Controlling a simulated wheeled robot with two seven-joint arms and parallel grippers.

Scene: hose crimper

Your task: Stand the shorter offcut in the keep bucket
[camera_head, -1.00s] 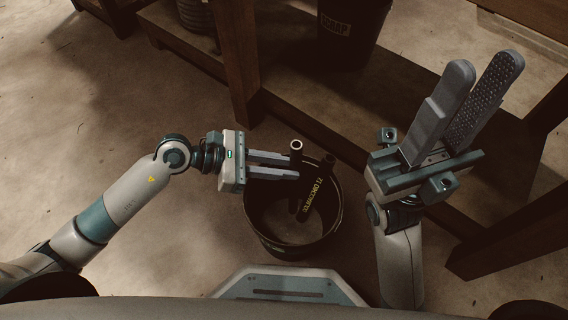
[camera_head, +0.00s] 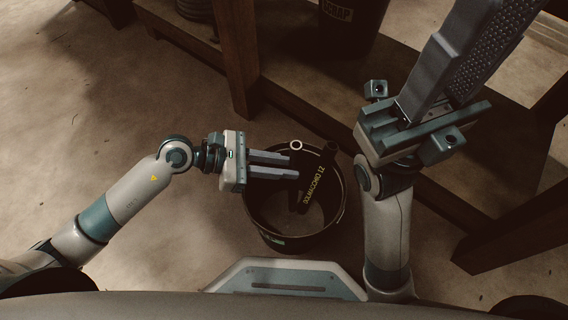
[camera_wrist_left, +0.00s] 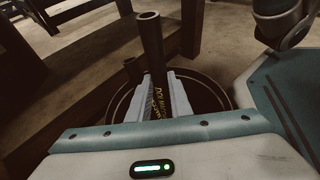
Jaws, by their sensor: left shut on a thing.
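The keep bucket (camera_head: 262,228) is a dark round tub on the floor in front of me, and its rim shows in the left wrist view (camera_wrist_left: 222,92). My left gripper (camera_head: 291,166) is shut on a dark hose offcut (camera_head: 296,146) above the bucket's opening. The held offcut is about upright, with its pale ring end up; it also shows in the left wrist view (camera_wrist_left: 150,45). A second dark offcut (camera_head: 318,182) with yellow lettering leans inside the bucket. The lower end of the held offcut is unclear. My right gripper (camera_head: 468,60) is raised, open and empty.
A dark scrap bucket (camera_head: 352,25) stands at the back, by a wooden bench with a thick post (camera_head: 237,60) and a low shelf (camera_head: 300,90). Brown wooden legs stand at the right. The floor at the left is clear.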

